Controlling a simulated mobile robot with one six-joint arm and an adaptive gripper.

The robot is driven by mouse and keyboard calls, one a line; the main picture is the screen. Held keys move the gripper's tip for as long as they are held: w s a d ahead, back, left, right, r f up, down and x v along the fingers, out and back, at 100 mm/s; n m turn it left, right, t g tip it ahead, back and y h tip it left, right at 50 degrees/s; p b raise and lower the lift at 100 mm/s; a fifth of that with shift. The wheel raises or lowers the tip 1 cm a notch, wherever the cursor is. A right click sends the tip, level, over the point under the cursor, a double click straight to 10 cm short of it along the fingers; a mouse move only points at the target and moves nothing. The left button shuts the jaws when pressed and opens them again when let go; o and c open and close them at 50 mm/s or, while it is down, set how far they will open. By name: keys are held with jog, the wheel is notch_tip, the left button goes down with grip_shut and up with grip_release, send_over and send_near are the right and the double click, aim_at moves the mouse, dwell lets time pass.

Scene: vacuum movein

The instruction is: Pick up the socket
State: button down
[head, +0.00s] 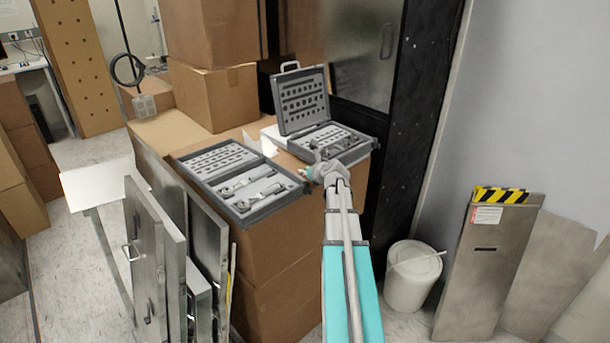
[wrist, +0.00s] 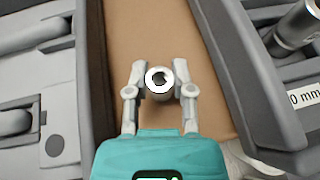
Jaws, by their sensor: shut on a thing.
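The socket (wrist: 159,79) is a small shiny metal cylinder with a dark opening, seen end-on in the wrist view. My gripper (wrist: 160,74) is shut on it, with one finger on each side. Below it shows the brown cardboard between two grey tool cases; I cannot tell its exact height above that. In the head view my gripper (head: 307,173) is between the flat open tool case (head: 199,178) and the case with a raised lid (head: 302,99). The socket cannot be made out there.
The tool cases rest on cardboard boxes (head: 275,248). Taller boxes (head: 215,95) stand behind, and a dark cabinet (head: 403,140) is at the back right. A white bucket (head: 412,283) stands on the floor at right. Metal panels (head: 160,255) lean at left.

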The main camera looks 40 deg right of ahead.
jog(key=shift+r, duration=0.15)
jog(key=shift+r+p, duration=0.9)
jog(key=shift+p, duration=0.15)
jog(key=s+d+r+p, duration=0.1)
jog(key=s+r+p, duration=1)
jog(key=s, duration=0.3)
jog(key=shift+d, duration=0.15)
jog(key=shift+f, duration=0.25)
dwell(0.8)
